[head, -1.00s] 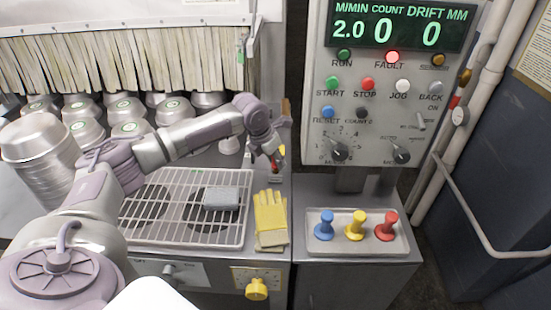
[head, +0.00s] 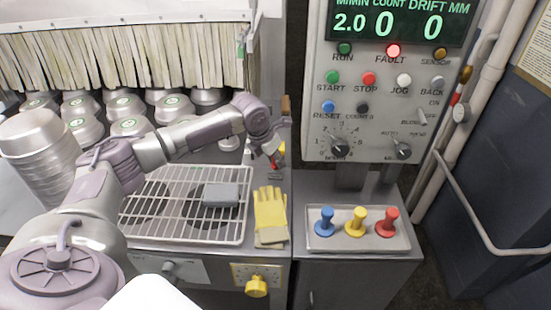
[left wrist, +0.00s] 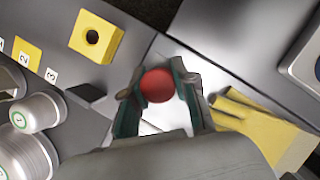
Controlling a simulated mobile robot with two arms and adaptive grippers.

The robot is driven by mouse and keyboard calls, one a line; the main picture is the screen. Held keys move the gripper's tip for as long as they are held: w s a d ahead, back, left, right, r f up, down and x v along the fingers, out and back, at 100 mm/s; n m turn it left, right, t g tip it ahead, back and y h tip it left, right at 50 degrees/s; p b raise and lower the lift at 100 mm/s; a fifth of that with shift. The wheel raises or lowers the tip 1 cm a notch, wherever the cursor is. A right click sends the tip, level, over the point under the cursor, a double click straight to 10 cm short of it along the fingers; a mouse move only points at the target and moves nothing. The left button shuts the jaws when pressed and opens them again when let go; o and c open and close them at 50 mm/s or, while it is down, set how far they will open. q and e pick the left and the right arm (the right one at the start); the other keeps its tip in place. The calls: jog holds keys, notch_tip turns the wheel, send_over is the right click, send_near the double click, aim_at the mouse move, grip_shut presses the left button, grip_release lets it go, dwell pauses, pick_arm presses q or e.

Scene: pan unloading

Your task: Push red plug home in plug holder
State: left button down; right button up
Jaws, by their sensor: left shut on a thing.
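My left gripper (head: 273,158) is shut on the red plug (left wrist: 158,86) above the back of the worktop. In the left wrist view the plug's round red top shows between the two fingers (left wrist: 160,92). The red plug shows only as a small spot in the head view (head: 274,164), and its lower end is hidden. A yellow block with a dark hole (left wrist: 108,46), perhaps the plug holder, stands apart from the gripper at the upper left of the wrist view. Whether anything sits under the plug cannot be told. My right gripper is not in view.
Yellow gloves (head: 269,212) lie beside a wire rack (head: 160,215) bearing a grey block (head: 221,195). A tray (head: 350,243) with blue, yellow and red knobs is at right. A control panel (head: 372,130) rises behind it. Metal pans (head: 35,160) stand at left.

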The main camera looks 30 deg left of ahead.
pick_arm(q)
jog(key=shift+f, duration=0.25)
jog(key=c, duration=0.8)
grip_release()
jog(key=shift+s+r, duration=0.1)
jog(key=shift+r, duration=0.25)
jog(key=v, duration=1.1)
jog(key=shift+s+r, duration=0.1)
jog(key=shift+r, duration=0.1)
